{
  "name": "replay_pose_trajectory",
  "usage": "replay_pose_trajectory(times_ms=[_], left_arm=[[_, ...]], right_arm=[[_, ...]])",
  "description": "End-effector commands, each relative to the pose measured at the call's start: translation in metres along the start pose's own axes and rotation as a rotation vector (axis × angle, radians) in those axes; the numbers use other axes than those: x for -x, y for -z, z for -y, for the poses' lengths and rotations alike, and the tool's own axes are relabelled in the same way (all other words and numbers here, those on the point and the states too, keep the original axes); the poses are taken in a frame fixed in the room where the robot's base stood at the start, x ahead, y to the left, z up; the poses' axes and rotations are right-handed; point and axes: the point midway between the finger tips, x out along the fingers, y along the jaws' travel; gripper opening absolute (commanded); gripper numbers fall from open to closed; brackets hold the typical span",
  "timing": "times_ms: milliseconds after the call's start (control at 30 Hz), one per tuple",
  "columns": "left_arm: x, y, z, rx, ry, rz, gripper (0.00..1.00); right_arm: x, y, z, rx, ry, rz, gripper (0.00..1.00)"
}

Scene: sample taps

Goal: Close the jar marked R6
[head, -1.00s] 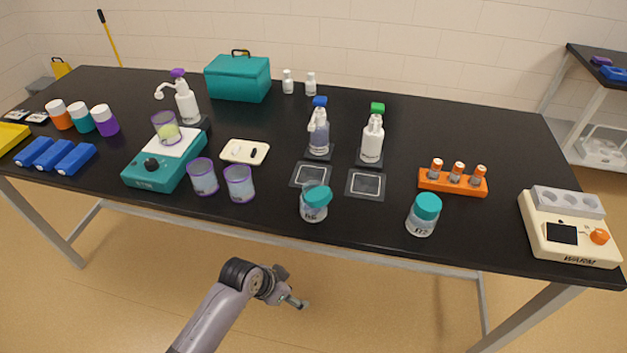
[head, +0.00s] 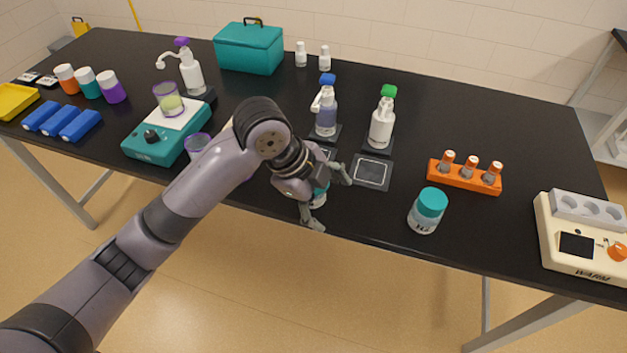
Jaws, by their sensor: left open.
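A clear jar with a teal lid (head: 320,198) stands near the table's front edge, mostly hidden behind my left gripper; its marking cannot be read now. In the earlier view its lid sat tilted on top. A second clear jar with a teal lid (head: 428,210) stands to the right; its lid looks level and its marking is too small to read surely. My left gripper (head: 329,201) is open, with its fingers on either side of the first jar; whether they touch it I cannot tell. My right gripper is not in view.
Two pump bottles, blue-topped (head: 326,108) and green-topped (head: 382,120), stand behind, with a dark square pad (head: 371,172) in front. An orange vial rack (head: 465,177) and a cream warmer (head: 580,245) are to the right. A teal scale (head: 150,147) is left, partly near my arm.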

Motion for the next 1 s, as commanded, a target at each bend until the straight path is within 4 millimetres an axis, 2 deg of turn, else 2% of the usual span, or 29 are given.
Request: replay_pose_trajectory(times_ms=[33, 300, 600, 800, 1000], left_arm=[[0.009, -0.001, 0.01, -0.064, -0.013, 0.021, 0.74], [0.058, -0.011, 0.042, -0.364, -0.123, 0.108, 0.74], [0.112, -0.023, 0.066, -0.55, -0.216, 0.174, 0.74], [0.126, -0.026, 0.07, -0.586, -0.237, 0.185, 0.74], [0.127, -0.026, 0.07, -0.589, -0.238, 0.185, 0.74]], right_arm=[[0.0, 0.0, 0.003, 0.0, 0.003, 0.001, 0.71], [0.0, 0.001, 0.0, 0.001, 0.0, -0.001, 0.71], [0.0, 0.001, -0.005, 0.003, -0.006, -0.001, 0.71], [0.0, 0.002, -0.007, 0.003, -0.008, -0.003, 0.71], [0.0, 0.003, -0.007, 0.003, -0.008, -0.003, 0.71]])
